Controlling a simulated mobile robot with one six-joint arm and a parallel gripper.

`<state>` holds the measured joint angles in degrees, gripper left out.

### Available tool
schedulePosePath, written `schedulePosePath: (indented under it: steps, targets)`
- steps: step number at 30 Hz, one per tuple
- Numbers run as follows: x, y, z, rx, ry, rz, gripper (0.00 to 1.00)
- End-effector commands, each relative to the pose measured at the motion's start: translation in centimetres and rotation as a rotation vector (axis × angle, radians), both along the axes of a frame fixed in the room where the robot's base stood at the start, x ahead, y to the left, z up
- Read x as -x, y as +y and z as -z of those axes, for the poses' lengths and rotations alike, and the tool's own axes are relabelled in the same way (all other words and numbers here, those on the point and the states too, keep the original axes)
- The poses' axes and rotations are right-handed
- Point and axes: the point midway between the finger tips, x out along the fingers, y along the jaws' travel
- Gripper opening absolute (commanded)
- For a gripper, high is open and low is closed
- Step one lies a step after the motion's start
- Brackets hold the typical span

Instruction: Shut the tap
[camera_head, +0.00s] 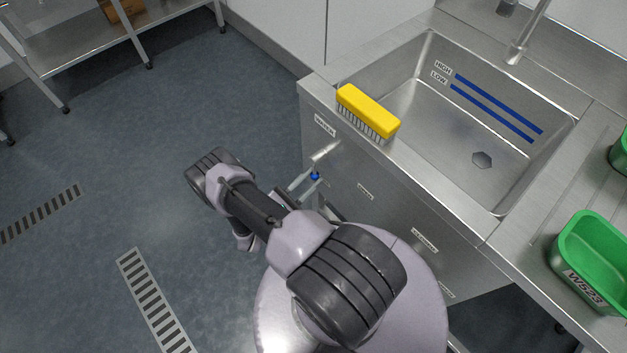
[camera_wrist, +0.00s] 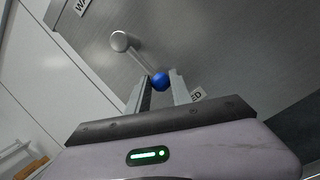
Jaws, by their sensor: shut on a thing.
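The tap control sits on the steel front under the sink. In the wrist view it is a round grey hub (camera_wrist: 120,41) with a thin rod ending in a blue ball knob (camera_wrist: 161,81). In the head view the pale metal fitting (camera_head: 325,152) and the blue knob (camera_head: 315,176) show just beyond my arm. My gripper (camera_wrist: 160,87) is shut on the blue knob, one finger on each side of it. The sink's spout (camera_head: 517,50) rises at the back of the basin. I cannot tell whether water runs from it.
The steel sink (camera_head: 420,110) has two blue level lines marked HIGH and LOW and a hexagonal drain. A yellow brush (camera_head: 367,110) lies on its front left rim. A green tub (camera_head: 590,270) stands on the right counter. The floor to the left is clear.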

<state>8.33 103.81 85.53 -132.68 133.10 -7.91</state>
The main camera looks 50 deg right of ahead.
Motion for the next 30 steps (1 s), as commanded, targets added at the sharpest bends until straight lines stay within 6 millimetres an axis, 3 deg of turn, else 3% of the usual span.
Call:
schedulePosePath:
  steps: [22, 23, 24, 25, 30]
  targets:
    - [-0.33, -0.06, -0.14, 0.024, -0.075, 0.008, 0.00]
    - [-0.34, -0.06, -0.15, 0.024, -0.076, 0.008, 0.33]
    - [-0.35, -0.07, -0.14, 0.024, -0.075, 0.007, 0.41]
    - [-0.36, -0.07, -0.12, 0.024, -0.075, 0.007, 0.47]
    - [-0.39, -0.09, -0.05, 0.021, -0.072, 0.005, 0.47]
